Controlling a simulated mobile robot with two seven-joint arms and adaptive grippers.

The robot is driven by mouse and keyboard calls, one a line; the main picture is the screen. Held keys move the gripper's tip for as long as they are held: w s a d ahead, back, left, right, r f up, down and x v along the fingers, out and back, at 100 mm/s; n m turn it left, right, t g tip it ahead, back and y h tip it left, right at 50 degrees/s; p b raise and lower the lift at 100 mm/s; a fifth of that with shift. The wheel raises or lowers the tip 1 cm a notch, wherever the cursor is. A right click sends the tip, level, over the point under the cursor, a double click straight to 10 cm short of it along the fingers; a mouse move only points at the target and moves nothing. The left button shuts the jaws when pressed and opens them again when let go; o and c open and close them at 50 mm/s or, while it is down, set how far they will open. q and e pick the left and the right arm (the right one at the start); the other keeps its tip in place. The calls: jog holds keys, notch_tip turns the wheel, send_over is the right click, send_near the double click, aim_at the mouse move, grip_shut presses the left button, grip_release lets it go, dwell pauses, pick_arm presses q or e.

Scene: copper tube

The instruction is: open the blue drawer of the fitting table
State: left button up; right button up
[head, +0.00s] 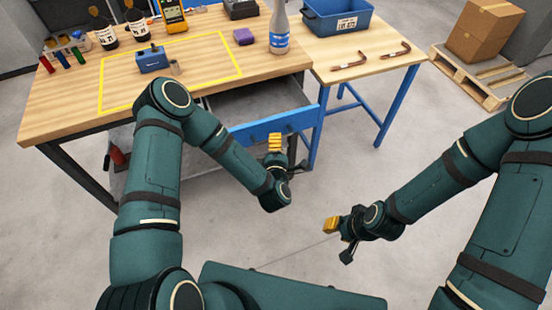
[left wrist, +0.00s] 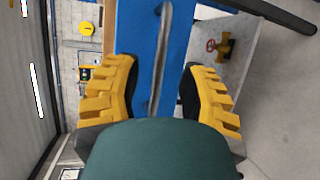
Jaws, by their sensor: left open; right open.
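The blue drawer (head: 262,130) of the fitting table (head: 60,105) stands pulled out, with its grey inside (head: 250,102) showing behind the blue front. The left wrist view shows the blue front (left wrist: 137,35) and its upright-looking metal bar handle (left wrist: 163,45). My left gripper (head: 275,143) is in front of the drawer; its yellow fingers (left wrist: 160,75) are open, one on each side of the handle, with gaps to it. How deep the handle sits between them is hard to tell. My right gripper (head: 333,226) is open and empty, away from the table.
A blue bin (head: 338,22) and two bent copper tubes (head: 345,64) are on the side table to the right. A blue block device (head: 152,60), bottles and a purple sponge (head: 243,36) stand on the fitting table. The floor in front is clear.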

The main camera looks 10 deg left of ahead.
pick_arm(q)
jog(key=v, duration=0.8)
jog(key=shift+s, duration=0.2)
jog(key=shift+d+r, duration=0.1)
jog(key=shift+r, duration=0.05)
notch_tip(320, 180, down, 6)
jog(key=s+d+m+g+h, duration=0.2)
jog(key=m+g+h, duration=0.4)
jog(key=m, duration=0.4)
jog(key=s+a+f+m+g, duration=0.1)
jog(key=s+m+g, duration=0.7)
jog(key=s+m, duration=0.1)
jog(key=shift+s+a+m+h, duration=0.3)
jog(key=shift+s+a+h, duration=0.1)
jog(key=shift+s, duration=0.5)
jog(key=shift+f, duration=0.1)
